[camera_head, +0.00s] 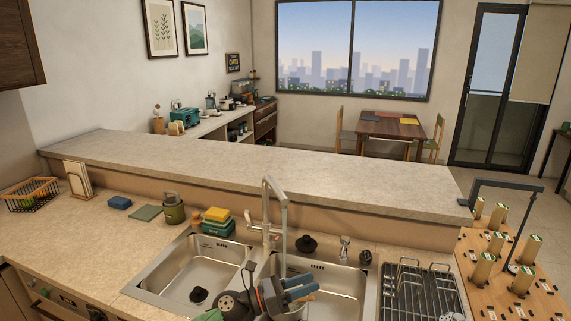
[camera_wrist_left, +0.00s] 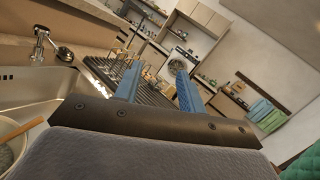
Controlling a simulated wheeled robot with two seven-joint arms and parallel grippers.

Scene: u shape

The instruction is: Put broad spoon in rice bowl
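My left gripper (camera_head: 304,288) is over the right sink basin, and its blue fingers show apart and empty in the left wrist view (camera_wrist_left: 157,85). In that view a greyish bowl (camera_wrist_left: 7,157), cut by the lower left edge, has a wooden handle (camera_wrist_left: 22,129) leaning over its rim. I cannot tell whether the handle belongs to the broad spoon or whether this is the rice bowl. In the head view, my gripper and arm cover much of the basin's lower part. My right gripper cannot be made out.
A tall faucet (camera_head: 283,230) rises behind the double sink, close to my left gripper. A black dish rack (camera_head: 421,292) stands right of the sink. A green pot (camera_head: 174,211) and sponges (camera_head: 217,214) sit behind the left basin. The counter at left is mostly clear.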

